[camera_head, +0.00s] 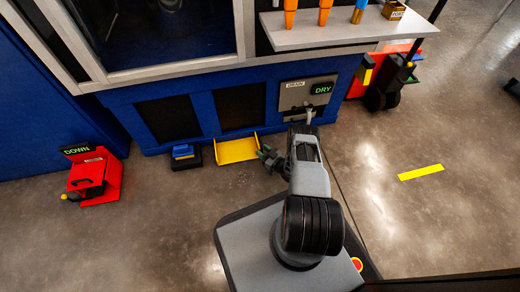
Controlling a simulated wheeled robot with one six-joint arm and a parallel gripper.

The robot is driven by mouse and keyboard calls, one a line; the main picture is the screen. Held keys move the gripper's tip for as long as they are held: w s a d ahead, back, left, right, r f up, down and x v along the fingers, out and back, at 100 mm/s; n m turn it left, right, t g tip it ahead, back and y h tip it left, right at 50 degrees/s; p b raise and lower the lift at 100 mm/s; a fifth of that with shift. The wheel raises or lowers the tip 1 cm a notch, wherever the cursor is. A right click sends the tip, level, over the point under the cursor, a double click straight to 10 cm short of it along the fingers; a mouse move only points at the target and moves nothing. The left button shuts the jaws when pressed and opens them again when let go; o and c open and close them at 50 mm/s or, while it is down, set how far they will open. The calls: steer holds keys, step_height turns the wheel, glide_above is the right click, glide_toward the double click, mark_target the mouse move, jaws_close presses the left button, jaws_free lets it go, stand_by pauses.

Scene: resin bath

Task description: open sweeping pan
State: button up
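The yellow sweeping pan (236,151) sits low at the foot of the blue machine, under a dark panel. Its flat plate faces out, and a raised yellow edge shows at its right end. My gripper (263,155) is just right of the pan, low and pointing left towards its right edge. The gripper is small and dark here; whether it touches the pan, and whether its fingers are apart, cannot be made out.
A blue pedal (183,151) stands left of the pan. A red unit (94,178) marked DOWN is at far left. A grey DRAIN/DRY panel (303,94) is above my arm. A shelf (335,33) juts out above. The floor in front of the pan is clear.

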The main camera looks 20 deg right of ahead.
steer(key=shift+w+a, duration=0.15)
jaws_close()
stand_by(0.4)
